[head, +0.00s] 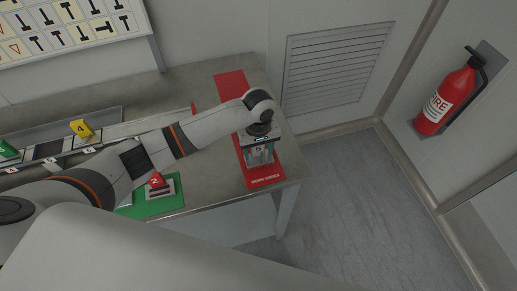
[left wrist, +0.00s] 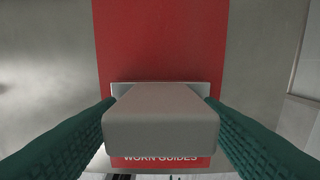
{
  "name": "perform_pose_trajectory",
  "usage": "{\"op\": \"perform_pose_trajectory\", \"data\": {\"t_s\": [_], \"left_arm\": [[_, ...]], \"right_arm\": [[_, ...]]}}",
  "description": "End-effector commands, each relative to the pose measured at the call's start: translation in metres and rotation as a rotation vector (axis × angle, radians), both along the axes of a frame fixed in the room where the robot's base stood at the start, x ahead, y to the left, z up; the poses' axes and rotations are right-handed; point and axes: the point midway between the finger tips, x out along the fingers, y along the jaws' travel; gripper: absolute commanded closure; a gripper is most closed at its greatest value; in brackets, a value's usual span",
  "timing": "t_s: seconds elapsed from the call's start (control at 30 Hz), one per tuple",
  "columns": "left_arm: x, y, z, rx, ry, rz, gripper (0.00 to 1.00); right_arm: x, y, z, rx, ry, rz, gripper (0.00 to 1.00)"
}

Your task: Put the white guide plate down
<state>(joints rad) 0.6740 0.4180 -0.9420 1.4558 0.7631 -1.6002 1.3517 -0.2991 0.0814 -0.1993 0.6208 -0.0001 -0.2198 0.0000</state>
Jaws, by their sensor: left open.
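The white guide plate (left wrist: 118,88) lies on the red mat marked WORN GUIDES (head: 266,181), at the right end of the table. In the left wrist view a pale grey block (left wrist: 160,125), seemingly its raised grip, covers most of it. My left gripper (head: 259,153) is over the mat, pointing down. Its teal fingers (left wrist: 160,108) are open, one on each side of the block. Whether they touch it I cannot tell. In the head view the gripper hides much of the plate; a "5" shows there. My right gripper is not in view.
A green mat (head: 136,210) holds a plate with a red "2" tag (head: 156,181). A yellow "4" tag (head: 81,129) stands on the rail at left. The table's right edge is close to the red mat. A fire extinguisher (head: 447,98) hangs on the wall.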

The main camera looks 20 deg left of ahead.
Motion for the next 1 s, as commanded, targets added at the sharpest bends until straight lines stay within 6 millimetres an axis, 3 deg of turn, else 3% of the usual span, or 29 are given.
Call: {"op": "perform_pose_trajectory", "data": {"t_s": [0.53, 0.7, 1.0], "left_arm": [[0.001, -0.001, 0.101, -0.002, -0.004, -0.001, 0.40], [0.001, 0.000, 0.116, -0.001, -0.002, 0.001, 0.40], [0.000, 0.000, 0.119, 0.000, -0.001, 0.000, 0.40]], "right_arm": [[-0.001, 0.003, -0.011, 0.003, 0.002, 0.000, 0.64], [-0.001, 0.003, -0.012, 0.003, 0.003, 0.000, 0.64], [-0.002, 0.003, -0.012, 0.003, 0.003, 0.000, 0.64]]}}
